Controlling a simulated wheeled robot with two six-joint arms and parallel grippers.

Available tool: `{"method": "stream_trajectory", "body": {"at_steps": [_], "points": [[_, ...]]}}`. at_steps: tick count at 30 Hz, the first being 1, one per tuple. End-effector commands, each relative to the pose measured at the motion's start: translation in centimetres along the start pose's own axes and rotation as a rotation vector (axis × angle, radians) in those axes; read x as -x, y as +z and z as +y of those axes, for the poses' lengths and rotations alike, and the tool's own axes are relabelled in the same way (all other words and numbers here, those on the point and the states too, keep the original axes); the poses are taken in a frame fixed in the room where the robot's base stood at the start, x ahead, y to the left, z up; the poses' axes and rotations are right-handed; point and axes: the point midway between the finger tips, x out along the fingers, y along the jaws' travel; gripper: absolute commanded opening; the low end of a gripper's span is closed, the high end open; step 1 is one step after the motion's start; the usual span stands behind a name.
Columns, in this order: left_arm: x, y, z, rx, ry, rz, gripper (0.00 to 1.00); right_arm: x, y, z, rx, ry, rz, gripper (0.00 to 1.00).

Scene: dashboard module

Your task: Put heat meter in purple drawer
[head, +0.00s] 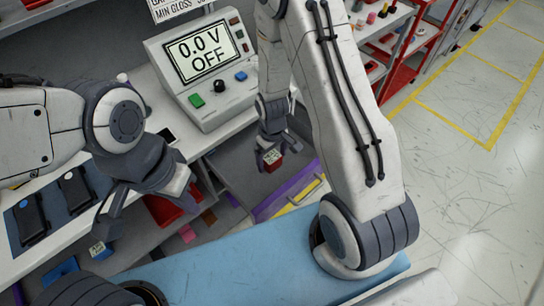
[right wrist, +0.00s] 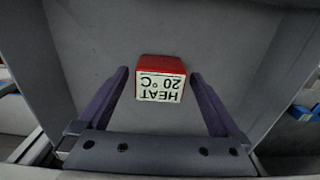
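The heat meter is a small red box with a white label reading "HEAT 20 °C" (right wrist: 161,88); it also shows in the head view (head: 271,158). My right gripper (right wrist: 160,75) has its fingers on either side of it, with a narrow gap on both sides. In the head view the right gripper (head: 270,153) points down over the open grey inside of the purple drawer (head: 286,194). I cannot tell whether the meter rests on the drawer floor. My left gripper (head: 147,210) is open and empty over the bench's front edge.
A meter console (head: 205,68) reading "0.0 V OFF" stands on the white bench. Other open compartments with red, brown and pink items (head: 172,207) lie left of the drawer. A blue surface (head: 250,262) is in front. A red shelf rack (head: 405,50) stands at the back right.

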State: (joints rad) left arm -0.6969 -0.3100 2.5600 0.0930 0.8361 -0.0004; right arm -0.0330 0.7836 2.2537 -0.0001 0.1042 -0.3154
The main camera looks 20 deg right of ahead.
Motion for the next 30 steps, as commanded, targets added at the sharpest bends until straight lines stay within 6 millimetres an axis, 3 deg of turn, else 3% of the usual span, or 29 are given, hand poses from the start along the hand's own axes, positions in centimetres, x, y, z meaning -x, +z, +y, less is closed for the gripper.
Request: {"method": "stream_trajectory", "body": {"at_steps": [8,18,26,30], "points": [[0.1,0.0,0.0,0.0,0.0,0.0,0.0,1.7,-0.2,0.1,0.0,0.002,0.005,1.0],[0.0,0.0,0.0,0.0,0.0,0.0,0.0,8.7,-0.1,0.1,0.0,0.002,0.007,1.0],[0.0,0.0,0.0,0.0,0.0,0.0,0.0,12.0,-0.1,0.0,0.0,0.001,0.002,1.0],[0.0,0.0,0.0,0.0,0.0,0.0,0.0,14.2,0.1,-2.2,0.031,-0.001,0.013,1.0]]}}
